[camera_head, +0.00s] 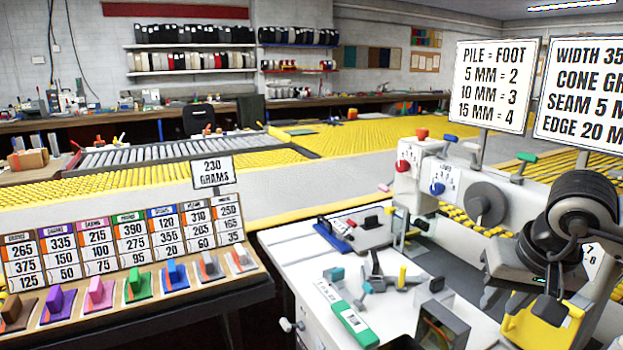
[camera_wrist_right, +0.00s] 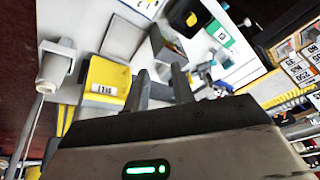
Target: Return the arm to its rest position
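My right arm comes in at the right of the head view, its dark round joints above the sewing bench. My right gripper (camera_head: 549,309) hangs there in front of a yellow bin (camera_head: 516,327). In the right wrist view, the two dark fingers of this gripper (camera_wrist_right: 161,74) stand apart with nothing seen between them. The yellow bin (camera_wrist_right: 107,74) with a white label shows just left of the fingers. I cannot tell whether the gripper touches the bin. My left arm and gripper are not in view.
The white bench (camera_head: 300,262) holds a sewing machine (camera_head: 425,182), a green-white box (camera_head: 353,324), a dark open box (camera_head: 441,325) and small tools. Two signs (camera_head: 490,87) stand behind. A rack of coloured blocks (camera_head: 97,292) with number cards is at the left.

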